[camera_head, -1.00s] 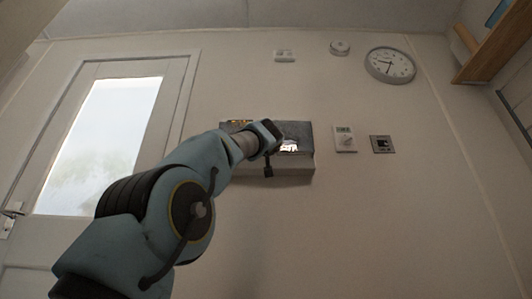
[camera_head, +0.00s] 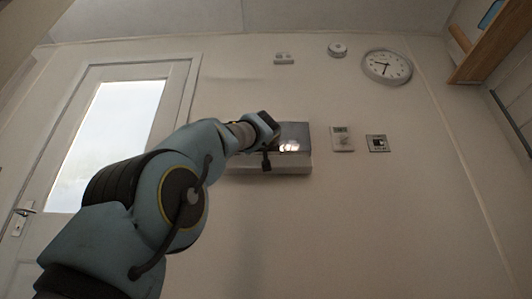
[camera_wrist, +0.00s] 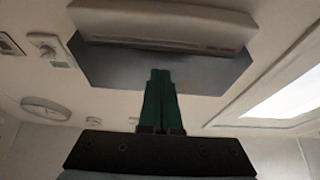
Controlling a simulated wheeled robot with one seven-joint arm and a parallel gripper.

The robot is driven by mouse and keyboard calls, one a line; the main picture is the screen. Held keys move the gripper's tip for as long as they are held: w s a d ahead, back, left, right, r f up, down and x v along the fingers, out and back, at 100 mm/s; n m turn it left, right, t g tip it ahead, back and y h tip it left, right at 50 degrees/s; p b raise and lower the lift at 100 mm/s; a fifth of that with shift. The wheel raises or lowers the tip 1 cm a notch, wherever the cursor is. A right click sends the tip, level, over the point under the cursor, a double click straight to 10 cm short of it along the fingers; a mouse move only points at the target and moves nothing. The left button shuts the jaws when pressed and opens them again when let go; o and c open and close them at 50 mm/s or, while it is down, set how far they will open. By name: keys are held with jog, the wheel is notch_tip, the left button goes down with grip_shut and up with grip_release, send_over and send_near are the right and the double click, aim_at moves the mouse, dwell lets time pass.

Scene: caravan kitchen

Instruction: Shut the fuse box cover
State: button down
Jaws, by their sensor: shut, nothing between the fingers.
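The fuse box (camera_head: 290,167) is on the wall, with a pale body and a dark grey, shiny cover panel (camera_head: 297,133) showing above it. My wrist hides the box's left part. In the wrist view, which is upside down, the pale body (camera_wrist: 165,22) has a dark strip with a small red mark, and the grey cover (camera_wrist: 105,68) sticks out flat beside it, apparently raised. My gripper (camera_wrist: 160,72) has its green fingers together and empty. Its tips overlap the cover in the picture; I cannot tell whether they touch. The gripper is also in front of the box in the head view (camera_head: 266,160).
A thermostat (camera_head: 342,139) and a wall switch plate (camera_head: 377,143) are right of the box. A round clock (camera_head: 387,66) is higher up. A door with a window (camera_head: 112,140) is at left, and a wooden shelf (camera_head: 485,45) at upper right. The wall below the box is bare.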

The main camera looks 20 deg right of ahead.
jog(key=s+a+f+b, duration=0.2)
jog(key=s+f+b, duration=0.3)
jog(key=shift+s+a+f, duration=0.15)
jog(key=shift+a+f, duration=0.15)
jog(key=shift+f, duration=0.1)
